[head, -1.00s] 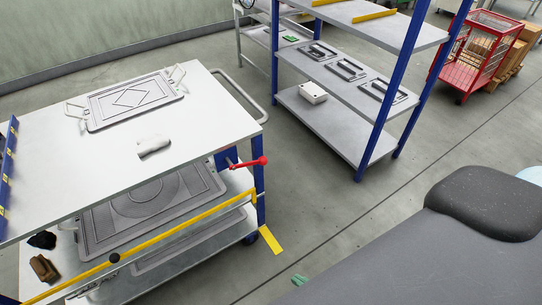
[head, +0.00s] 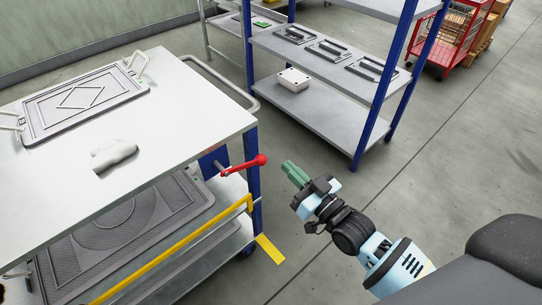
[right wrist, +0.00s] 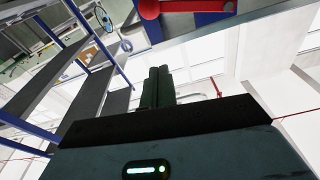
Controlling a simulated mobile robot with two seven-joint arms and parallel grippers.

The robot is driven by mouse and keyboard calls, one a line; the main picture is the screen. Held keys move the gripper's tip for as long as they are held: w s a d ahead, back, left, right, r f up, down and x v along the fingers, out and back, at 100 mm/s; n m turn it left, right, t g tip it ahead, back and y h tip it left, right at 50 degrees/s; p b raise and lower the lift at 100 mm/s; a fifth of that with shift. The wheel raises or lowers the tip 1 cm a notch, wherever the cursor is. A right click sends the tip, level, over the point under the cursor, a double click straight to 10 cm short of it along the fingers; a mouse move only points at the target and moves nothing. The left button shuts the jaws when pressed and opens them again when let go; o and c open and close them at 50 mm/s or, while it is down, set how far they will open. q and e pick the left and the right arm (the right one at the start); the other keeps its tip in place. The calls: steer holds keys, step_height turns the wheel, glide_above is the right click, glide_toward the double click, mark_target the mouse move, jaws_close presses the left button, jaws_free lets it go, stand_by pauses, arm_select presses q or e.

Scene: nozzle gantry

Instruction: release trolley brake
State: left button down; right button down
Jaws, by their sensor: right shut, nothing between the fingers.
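The trolley (head: 185,110) stands at the left of the head view, with a white top and blue posts. Its brake lever (head: 243,166) is red, with a round red knob at its right end, and sticks out from a blue plate near the front right post. My right gripper (head: 289,168) has green fingers, shut and empty. It is a short way right of the knob, apart from it, fingers pointing up and left. In the right wrist view the red knob (right wrist: 149,9) shows at the top edge, beyond the shut fingers (right wrist: 158,73). My left gripper is out of view.
A patterned plate (head: 85,98) with handles and a pale grey object (head: 114,155) lie on the trolley top. A yellow bar (head: 175,250) crosses its front. A blue-post shelf (head: 325,115) stands behind. The floor between is clear.

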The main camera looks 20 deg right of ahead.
steer(key=shift+r, duration=0.1)
steer(key=x, duration=1)
steer(key=shift+w, duration=0.2)
arm_select(q)
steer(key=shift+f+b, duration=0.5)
steer(key=shift+b, duration=0.05)
arm_select(e)
steer(key=shift+s+f, duration=0.2)
steer(key=shift+f, duration=0.5)
steer(key=shift+s+f, duration=0.2)
steer(key=shift+f, duration=0.45)
steer(key=shift+s+f, duration=0.25)
steer(key=shift+f, duration=0.45)
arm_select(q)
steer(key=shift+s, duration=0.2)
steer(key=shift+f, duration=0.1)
arm_select(e)
steer(key=shift+f, duration=0.1)
